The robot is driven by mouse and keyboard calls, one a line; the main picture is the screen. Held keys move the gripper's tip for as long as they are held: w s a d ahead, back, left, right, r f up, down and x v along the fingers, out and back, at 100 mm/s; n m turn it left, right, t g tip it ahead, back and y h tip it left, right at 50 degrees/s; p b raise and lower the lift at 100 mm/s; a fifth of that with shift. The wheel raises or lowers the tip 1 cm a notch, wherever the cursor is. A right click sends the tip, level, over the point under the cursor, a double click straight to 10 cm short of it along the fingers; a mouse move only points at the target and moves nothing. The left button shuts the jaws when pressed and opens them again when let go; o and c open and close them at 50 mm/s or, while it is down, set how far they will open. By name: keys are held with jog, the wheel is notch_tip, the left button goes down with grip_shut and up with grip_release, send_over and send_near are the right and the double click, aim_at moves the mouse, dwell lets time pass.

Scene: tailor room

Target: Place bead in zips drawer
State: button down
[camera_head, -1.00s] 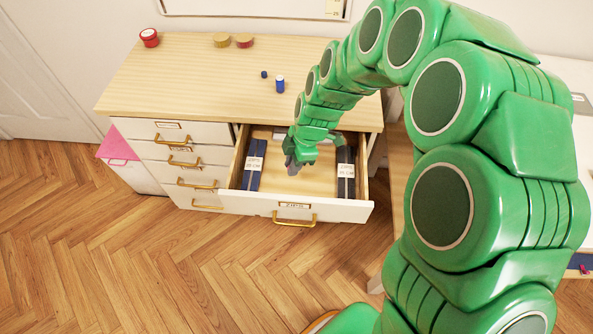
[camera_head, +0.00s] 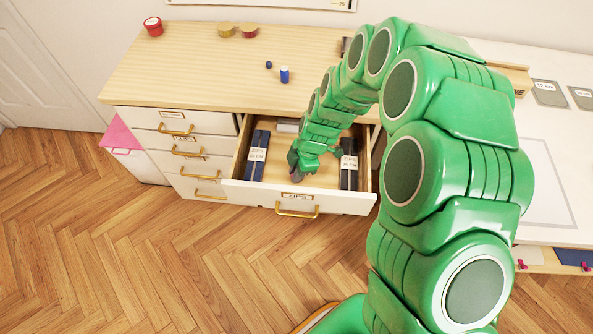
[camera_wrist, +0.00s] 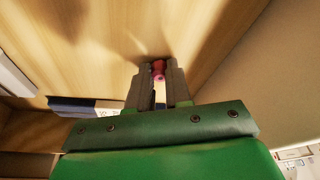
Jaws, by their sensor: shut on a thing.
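The open zips drawer (camera_head: 270,195) has a white front with a gold handle and a label reading ZIPS. My gripper (camera_head: 297,172) reaches down into it, between the zip packs, close to the drawer front. In the wrist view my gripper (camera_wrist: 158,70) is shut on a small reddish-pink bead (camera_wrist: 158,68) held between the fingertips, over the bare wooden drawer bottom. I cannot tell whether the bead touches the bottom. The bead is hidden in the head view.
Dark labelled zip packs lie at the drawer's left (camera_head: 257,155) and right (camera_head: 348,164). A white table is at right.

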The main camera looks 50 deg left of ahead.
jog(key=shift+f, duration=0.1)
jog(key=c, duration=1.1)
grip_release()
jog(key=shift+o, duration=0.2)
jog(key=v, duration=1.2)
